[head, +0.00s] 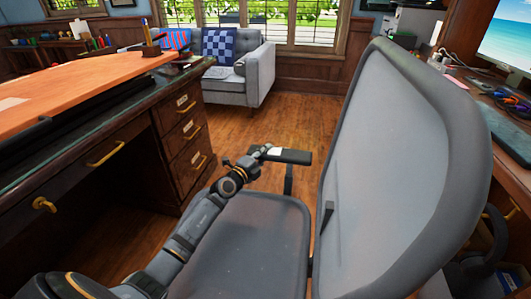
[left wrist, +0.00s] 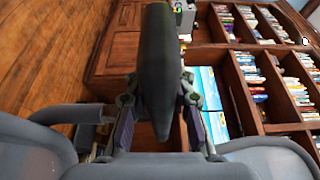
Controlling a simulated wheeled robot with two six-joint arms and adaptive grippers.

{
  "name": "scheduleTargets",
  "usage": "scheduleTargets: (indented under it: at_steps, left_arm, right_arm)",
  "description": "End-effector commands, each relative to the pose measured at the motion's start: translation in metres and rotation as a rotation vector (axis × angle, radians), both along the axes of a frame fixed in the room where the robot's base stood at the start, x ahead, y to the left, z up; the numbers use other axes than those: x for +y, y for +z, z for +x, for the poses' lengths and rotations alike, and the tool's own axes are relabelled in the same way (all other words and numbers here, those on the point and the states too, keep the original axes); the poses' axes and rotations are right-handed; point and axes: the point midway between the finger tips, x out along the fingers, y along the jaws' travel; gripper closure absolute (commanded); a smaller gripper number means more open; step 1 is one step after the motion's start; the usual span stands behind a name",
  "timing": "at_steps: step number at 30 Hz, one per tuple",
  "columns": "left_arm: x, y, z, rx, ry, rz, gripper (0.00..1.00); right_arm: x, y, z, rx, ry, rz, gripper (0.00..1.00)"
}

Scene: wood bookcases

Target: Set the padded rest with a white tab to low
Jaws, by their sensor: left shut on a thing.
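The padded rest (head: 294,157) is the dark armrest on the far side of a grey office chair (head: 395,150). A small white tab (head: 274,151) shows at its near-left end in the head view. The rest stands on a dark post above the seat. My left gripper (head: 262,153) is at the tab end of the rest and is shut on the rest. In the left wrist view the rest (left wrist: 160,65) is a long dark pad between the two fingers of my left gripper (left wrist: 160,115). My right gripper is not in view.
A wooden desk with drawers (head: 182,128) stands left of the chair. The chair's tall backrest fills the right, with another desk (head: 515,140) behind it. A grey sofa (head: 238,85) is at the back. Open wood floor (head: 290,120) lies beyond the rest.

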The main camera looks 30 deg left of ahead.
Motion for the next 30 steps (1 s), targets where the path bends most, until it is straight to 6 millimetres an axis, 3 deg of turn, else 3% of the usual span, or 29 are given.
scheduleTargets:
  at_steps: [11,12,16,26,30]
  left_arm:
    - [0.000,-0.008,-0.001,0.012,-0.001,0.001,1.00]
    - [0.000,-0.008,-0.001,0.013,-0.001,0.000,0.72]
    - [0.000,-0.008,-0.001,0.012,-0.001,0.001,0.54]
    - [0.001,-0.005,-0.004,0.007,0.000,0.002,0.54]
    - [0.004,-0.006,-0.025,0.009,-0.001,0.006,0.54]
  right_arm:
    - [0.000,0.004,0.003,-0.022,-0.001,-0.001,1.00]
    - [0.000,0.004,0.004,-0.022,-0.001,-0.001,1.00]
    - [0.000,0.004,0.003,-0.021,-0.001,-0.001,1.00]
    - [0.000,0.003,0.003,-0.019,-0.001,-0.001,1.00]
    - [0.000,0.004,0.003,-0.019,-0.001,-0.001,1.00]
